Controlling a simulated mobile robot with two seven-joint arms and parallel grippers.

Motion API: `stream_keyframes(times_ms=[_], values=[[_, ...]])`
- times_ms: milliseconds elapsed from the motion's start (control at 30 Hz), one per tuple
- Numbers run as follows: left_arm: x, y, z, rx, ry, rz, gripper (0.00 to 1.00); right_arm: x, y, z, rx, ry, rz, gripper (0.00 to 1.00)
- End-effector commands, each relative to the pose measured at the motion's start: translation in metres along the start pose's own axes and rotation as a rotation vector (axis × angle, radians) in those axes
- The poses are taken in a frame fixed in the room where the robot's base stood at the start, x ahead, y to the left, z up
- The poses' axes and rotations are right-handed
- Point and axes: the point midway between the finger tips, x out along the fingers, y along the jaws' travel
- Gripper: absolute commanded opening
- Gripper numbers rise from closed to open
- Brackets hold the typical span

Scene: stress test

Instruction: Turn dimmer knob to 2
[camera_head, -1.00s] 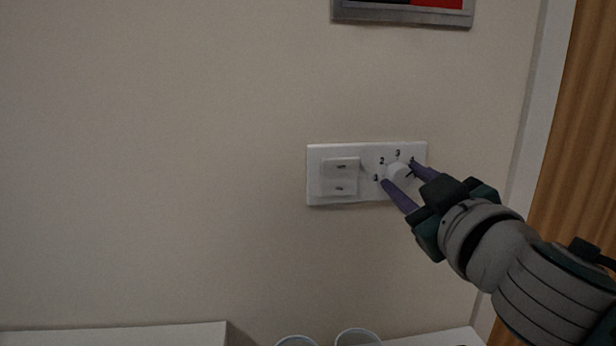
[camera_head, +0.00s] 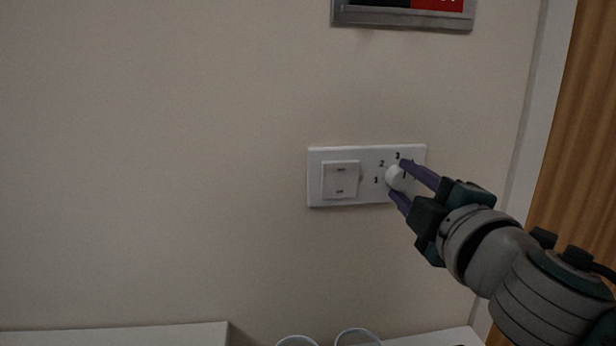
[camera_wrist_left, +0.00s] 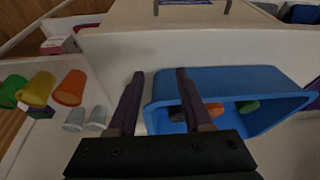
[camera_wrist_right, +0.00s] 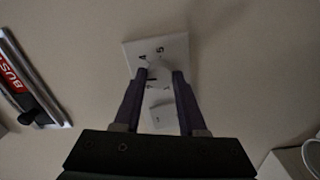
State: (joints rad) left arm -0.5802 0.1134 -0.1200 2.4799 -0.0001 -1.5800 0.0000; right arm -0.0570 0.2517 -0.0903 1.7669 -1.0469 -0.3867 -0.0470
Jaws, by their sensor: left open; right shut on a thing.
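A white dimmer knob (camera_head: 394,179) sits on the right half of a white wall plate (camera_head: 364,153). The numbers 1, 2 and 3 show around it in the head view; 4 and 5 show in the right wrist view. My right gripper (camera_head: 398,178) is shut on the knob, one finger above and one below it. The knob also shows between the fingers in the right wrist view (camera_wrist_right: 158,75). The fingers partly cover the knob, and I cannot tell which number it points at. My left gripper (camera_wrist_left: 160,82) is open and empty, seen only in the left wrist view.
A square rocker switch (camera_head: 341,180) is on the plate's left half. A framed red and black sign (camera_head: 400,17) hangs above. Below my left gripper are a blue bin (camera_wrist_left: 270,80) and several cups, including an orange one (camera_wrist_left: 70,87). The wall left of the plate is clear.

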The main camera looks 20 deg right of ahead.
Motion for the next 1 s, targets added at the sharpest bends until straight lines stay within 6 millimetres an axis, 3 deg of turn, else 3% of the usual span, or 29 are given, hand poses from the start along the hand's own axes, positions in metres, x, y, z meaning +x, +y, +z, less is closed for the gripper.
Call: stream_keyframes(times_ms=[600, 1000], values=[[-0.011, -0.003, -0.003, 0.008, -0.001, -0.007, 0.50, 0.000, 0.002, 0.000, -0.583, 0.000, 0.001, 0.00], [-0.017, -0.003, -0.005, 0.010, -0.001, -0.008, 0.50, 0.000, 0.001, 0.000, -0.856, 0.000, 0.001, 0.00]])
